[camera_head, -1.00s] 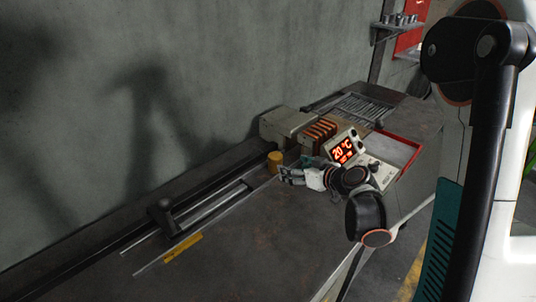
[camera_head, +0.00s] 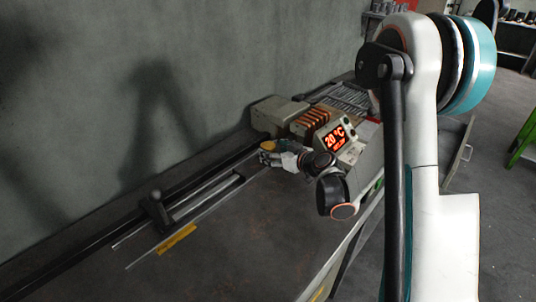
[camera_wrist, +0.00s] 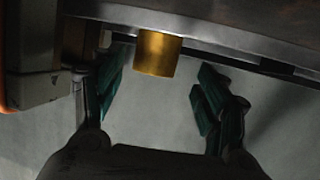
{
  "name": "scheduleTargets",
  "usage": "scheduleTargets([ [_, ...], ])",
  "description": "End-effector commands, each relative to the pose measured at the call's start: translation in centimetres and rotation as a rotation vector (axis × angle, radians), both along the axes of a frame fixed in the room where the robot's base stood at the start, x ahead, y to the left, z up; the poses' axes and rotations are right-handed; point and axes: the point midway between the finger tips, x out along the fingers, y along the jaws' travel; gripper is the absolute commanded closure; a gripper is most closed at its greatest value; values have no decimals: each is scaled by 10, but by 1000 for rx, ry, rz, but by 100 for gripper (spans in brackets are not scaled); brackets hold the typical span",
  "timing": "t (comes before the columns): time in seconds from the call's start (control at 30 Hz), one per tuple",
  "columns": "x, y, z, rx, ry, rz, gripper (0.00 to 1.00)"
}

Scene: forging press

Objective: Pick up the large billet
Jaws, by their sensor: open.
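The large billet is a short brass-coloured cylinder (camera_head: 268,144) at the end of the rail on the bench, close to the heater. In the wrist view the billet (camera_wrist: 158,52) stands between the two teal finger pads, and that picture is upside down. My gripper (camera_head: 268,158) is open, with its fingers on either side of the billet. A gap shows between the billet and each pad in the wrist view (camera_wrist: 160,70). In the head view the fingers partly hide the billet's lower part.
The heater with glowing orange coils (camera_head: 310,122) stands just behind the billet. A rail with a black-knobbed slider (camera_head: 156,208) runs along the bench (camera_head: 240,240). The grey wall (camera_head: 90,90) is close behind. The bench front is clear.

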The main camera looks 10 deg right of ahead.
Motion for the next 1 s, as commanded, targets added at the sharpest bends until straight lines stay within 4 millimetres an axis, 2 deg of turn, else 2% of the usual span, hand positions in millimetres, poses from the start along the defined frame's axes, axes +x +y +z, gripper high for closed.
scheduleTargets([
  [0.3, 40, 10, -11, -1, -1, 2, 32],
  [0.43, 47, 13, -12, 0, 0, 0, 32],
  [0.63, 47, 13, -11, 0, 0, 0, 32],
  [0.67, 47, 13, -11, 0, 0, 0, 35],
  [0.93, 47, 13, -11, 0, 0, 0, 96],
  [0.97, 47, 13, -11, 0, 0, 0, 100],
  [1.0, 47, 13, -11, 0, 0, 0, 100],
])
